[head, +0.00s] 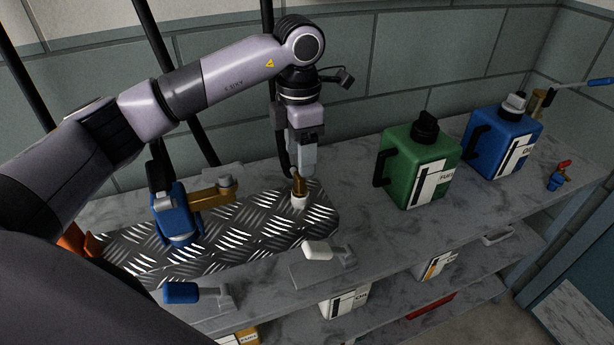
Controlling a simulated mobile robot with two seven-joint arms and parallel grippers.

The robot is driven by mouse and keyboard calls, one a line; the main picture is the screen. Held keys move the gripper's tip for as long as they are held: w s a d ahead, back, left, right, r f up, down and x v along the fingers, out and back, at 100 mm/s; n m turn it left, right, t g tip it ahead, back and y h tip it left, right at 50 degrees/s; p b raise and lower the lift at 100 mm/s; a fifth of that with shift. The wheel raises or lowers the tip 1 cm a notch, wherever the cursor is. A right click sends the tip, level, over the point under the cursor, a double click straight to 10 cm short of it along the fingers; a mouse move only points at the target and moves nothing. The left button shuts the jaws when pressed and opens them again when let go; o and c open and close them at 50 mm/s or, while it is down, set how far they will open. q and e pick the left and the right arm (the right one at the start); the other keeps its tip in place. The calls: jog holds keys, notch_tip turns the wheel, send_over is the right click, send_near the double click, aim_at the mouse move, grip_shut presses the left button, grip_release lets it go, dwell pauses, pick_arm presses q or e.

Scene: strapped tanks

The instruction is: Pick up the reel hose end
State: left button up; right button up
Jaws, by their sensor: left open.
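My left gripper (301,170) points straight down over the metal tread plate (255,232). It is open. A small brass fitting with a white collar (299,190) stands upright on the plate right below the fingers; its top meets or lies just behind the fingertips, and I cannot tell if they touch. It looks like the hose end, but I cannot be sure. A short black curved piece, perhaps hose, shows just left of the gripper. My right gripper is not in view.
A blue device with a brass arm (212,196) stands on the plate's left part. A green can (408,170) and a blue can (492,140) stand to the right on the stone bench. Handles with blue (181,293) and white (317,250) grips lie along the front.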

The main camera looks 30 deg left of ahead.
aim_at(299, 179)
pick_arm(q)
jog(key=f, duration=0.6)
jog(key=shift+s+d+f+p, duration=0.1)
jog(key=shift+s+p, duration=0.25)
jog(key=shift+p, duration=0.05)
jog(key=c, duration=1.1)
grip_shut()
